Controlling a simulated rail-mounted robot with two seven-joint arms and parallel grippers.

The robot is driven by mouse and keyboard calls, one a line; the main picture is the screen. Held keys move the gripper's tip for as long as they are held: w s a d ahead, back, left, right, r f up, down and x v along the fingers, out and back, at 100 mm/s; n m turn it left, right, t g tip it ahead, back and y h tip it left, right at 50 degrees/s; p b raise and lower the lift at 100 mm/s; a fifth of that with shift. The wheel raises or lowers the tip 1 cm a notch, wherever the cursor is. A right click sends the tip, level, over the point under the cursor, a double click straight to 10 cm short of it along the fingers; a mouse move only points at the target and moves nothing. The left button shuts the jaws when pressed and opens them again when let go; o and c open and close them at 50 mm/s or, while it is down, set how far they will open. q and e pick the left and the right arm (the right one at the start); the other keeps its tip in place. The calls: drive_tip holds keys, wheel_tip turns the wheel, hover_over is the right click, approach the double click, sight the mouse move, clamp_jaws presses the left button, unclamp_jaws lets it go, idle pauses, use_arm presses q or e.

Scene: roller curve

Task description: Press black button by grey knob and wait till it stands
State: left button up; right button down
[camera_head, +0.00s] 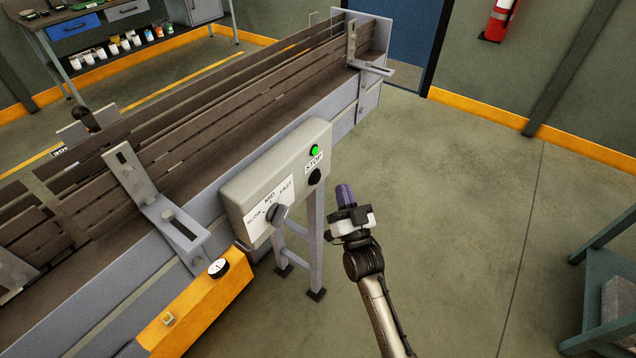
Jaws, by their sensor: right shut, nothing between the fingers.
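A grey control box (245,190) is fixed to the near side of the conveyor. The black button (315,177) sits on its right part, just under a STOP label (314,162). A green lamp or button (314,151) glows above the label. My right gripper (344,190) is shut and empty, with its purple fingers upright. It appears to the right of the black button, with a visible gap. My left gripper is not in view.
The slatted conveyor (200,125) runs diagonally from lower left to upper middle, with metal brackets (150,200) on its side. Open floor lies right.

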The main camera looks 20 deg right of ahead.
sight(316, 178)
drive_tip(key=shift+w+a+b, duration=0.5)
drive_tip(key=shift+w+a, duration=0.65)
drive_tip(key=shift+w, duration=0.2)
idle(0.3)
idle(0.8)
drive_tip(key=shift+w+a, duration=0.1)
drive_tip(key=shift+w+a, duration=0.2)
drive_tip(key=shift+w, duration=0.05)
